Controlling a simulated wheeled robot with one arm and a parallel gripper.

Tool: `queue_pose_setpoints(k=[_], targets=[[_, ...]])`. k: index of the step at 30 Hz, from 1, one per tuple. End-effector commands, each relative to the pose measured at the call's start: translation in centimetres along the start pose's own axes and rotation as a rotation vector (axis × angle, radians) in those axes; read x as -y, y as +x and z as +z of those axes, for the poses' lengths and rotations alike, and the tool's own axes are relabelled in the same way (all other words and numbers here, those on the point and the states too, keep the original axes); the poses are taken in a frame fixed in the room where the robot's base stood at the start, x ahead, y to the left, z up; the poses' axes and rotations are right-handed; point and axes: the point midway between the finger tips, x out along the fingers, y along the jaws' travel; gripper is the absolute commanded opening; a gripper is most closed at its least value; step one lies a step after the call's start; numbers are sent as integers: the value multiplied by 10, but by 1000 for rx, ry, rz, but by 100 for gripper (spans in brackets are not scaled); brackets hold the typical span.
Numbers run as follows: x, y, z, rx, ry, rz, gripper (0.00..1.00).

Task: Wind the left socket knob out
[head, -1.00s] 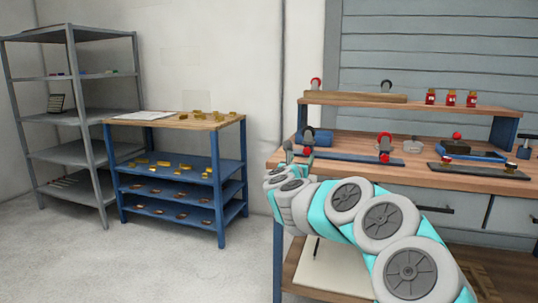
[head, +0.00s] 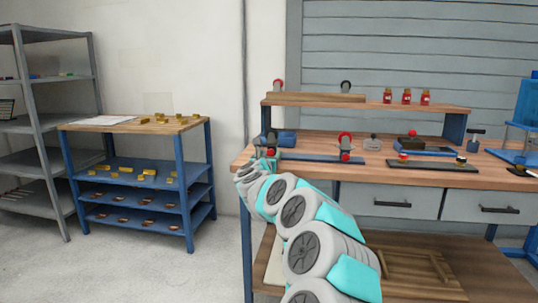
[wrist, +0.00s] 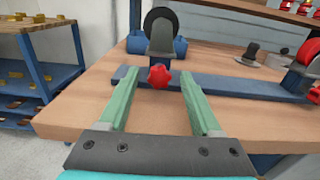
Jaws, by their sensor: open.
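The left socket knob (wrist: 159,77) is a red lobed knob low on a dark post, at the left part of a blue bar (wrist: 235,84) on the bench. My gripper (wrist: 160,80) is open and empty, with its two green fingers either side of the knob in the picture. I see a gap on both sides and cannot tell how deep the knob sits between the fingertips. In the head view my gripper (head: 262,163) is at the bench's left end and partly covers the left post. A second red knob (head: 345,157) is on the bar's right part.
A black wheel (wrist: 160,26) tops the left post, with a blue block (wrist: 180,46) behind it. A raised shelf (head: 440,108) with red bottles (head: 406,96) stands at the back of the bench. A blue rack (head: 190,215) is left of the bench.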

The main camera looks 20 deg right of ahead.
Motion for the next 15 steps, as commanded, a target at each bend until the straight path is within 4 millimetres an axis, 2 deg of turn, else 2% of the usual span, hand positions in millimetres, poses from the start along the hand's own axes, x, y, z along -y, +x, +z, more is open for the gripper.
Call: queue_pose_setpoints(k=[7, 15], targets=[[0, 1, 0, 0, 0, 1, 66], [0, 0, 0, 0, 0, 1, 35]])
